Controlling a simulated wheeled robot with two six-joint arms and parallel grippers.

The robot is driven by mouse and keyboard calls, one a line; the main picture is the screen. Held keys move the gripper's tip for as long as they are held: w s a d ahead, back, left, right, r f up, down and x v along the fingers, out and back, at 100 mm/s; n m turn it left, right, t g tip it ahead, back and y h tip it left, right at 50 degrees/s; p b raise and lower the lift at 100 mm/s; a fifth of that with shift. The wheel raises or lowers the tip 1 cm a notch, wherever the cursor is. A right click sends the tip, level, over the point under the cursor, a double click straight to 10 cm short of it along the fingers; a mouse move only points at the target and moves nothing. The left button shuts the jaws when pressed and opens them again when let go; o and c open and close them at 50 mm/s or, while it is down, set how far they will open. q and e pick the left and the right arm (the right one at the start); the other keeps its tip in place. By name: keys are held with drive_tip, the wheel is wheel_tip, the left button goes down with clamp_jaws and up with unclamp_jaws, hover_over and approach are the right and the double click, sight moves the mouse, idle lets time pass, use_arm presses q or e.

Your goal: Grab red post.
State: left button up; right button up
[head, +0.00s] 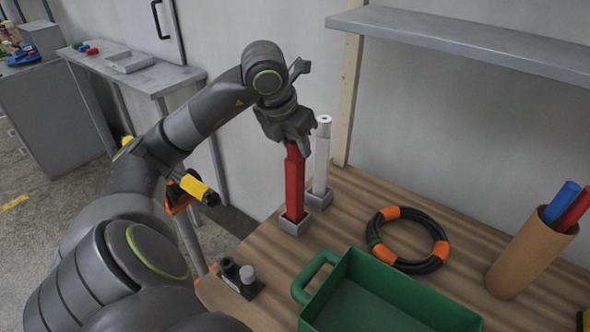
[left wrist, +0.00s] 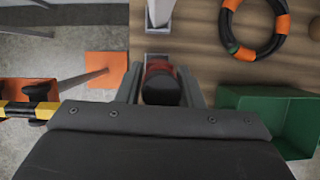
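The red post (head: 295,186) stands upright in a grey square base near the left edge of the wooden table. My left gripper (head: 292,146) is at its upper end, pointing down, and hides its top in the head view. In the left wrist view, the post (left wrist: 160,69) shows between the two fingers of my left gripper (left wrist: 163,78), its near end dark. The fingers flank it closely; whether they press on it cannot be told. My right gripper is out of view.
A white post (head: 321,160) in a similar base stands just behind the red post. A black and orange hose ring (head: 440,249), a green bin (head: 345,272) and a cardboard tube (head: 528,255) are to the right. A grey shelf (head: 470,42) hangs above.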

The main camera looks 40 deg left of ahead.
use_arm(q)
clamp_jaws()
drive_tip(key=shift+r, duration=0.1)
